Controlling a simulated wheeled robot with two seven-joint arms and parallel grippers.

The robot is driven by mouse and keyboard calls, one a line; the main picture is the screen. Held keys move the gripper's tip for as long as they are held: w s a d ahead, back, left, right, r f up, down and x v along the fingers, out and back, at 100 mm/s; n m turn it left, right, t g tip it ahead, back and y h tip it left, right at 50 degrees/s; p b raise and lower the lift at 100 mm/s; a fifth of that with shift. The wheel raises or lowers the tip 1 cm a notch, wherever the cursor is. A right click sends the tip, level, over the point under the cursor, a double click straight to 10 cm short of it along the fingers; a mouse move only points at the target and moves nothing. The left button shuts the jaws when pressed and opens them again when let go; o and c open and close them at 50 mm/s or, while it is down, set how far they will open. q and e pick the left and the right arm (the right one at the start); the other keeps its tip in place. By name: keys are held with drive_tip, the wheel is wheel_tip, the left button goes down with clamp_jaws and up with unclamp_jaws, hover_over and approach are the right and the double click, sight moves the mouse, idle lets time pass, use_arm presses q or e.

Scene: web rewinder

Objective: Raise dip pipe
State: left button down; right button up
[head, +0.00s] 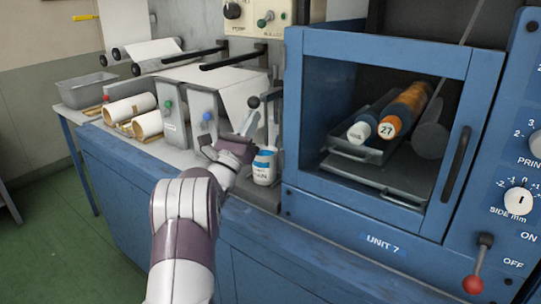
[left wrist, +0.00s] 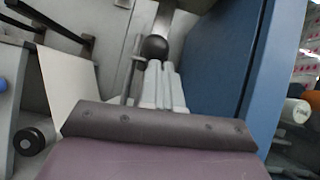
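My left gripper (head: 250,122) reaches up beside a white bottle with a blue label (head: 264,166) at the front of the blue cabinet. A black ball knob (head: 254,103) is just beyond the fingertips. In the left wrist view the pale fingers (left wrist: 165,84) lie close together, with the black ball (left wrist: 155,47) at their tips. A thin grey rod (left wrist: 130,70) stands left of the fingers; I cannot tell whether it is the dip pipe. Whether the fingers touch or hold anything is unclear. My right gripper is not in view.
The blue cabinet's windowed door (head: 304,120) stands close to the right of my gripper, with orange and white rolls (head: 405,106) behind it. White paper rolls (head: 130,108) and a grey tray (head: 86,91) lie on the bench to the left. A red-knobbed lever (head: 473,284) is at lower right.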

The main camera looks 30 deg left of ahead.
use_arm(q)
wheel_tip(320, 180, up, 8)
drive_tip(key=b, duration=0.1)
drive_tip(key=shift+a, duration=0.3)
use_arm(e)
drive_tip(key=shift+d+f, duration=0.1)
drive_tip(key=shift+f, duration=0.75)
